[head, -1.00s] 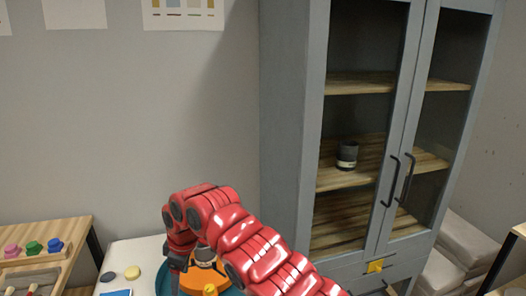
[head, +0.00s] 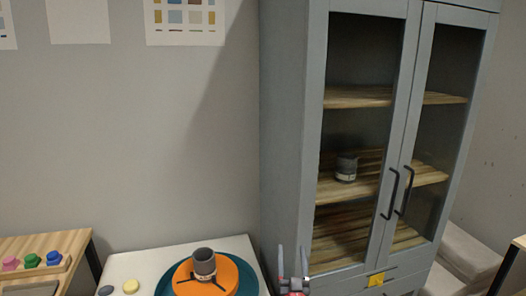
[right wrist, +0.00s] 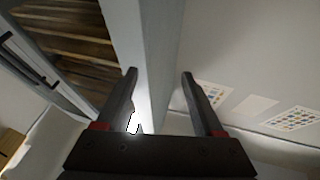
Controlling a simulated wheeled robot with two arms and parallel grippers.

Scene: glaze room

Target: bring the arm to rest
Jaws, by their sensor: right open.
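My right gripper (head: 292,262) shows at the bottom middle of the head view, just right of the white table and in front of the grey cabinet. Its two fingers point up and stand apart, with nothing between them. In the right wrist view the same open gripper (right wrist: 160,76) is empty, its fingers in front of the cabinet's side edge. The rest of my right arm is below the head picture. My left gripper is not in view.
A dark grey cup (head: 204,264) stands upright on an orange disc (head: 232,276) on the white table (head: 140,262). The tall grey cabinet (head: 283,140) has shut glass doors, with another cup (head: 346,168) on a shelf. A wooden rack (head: 70,240) holds coloured knobs at left.

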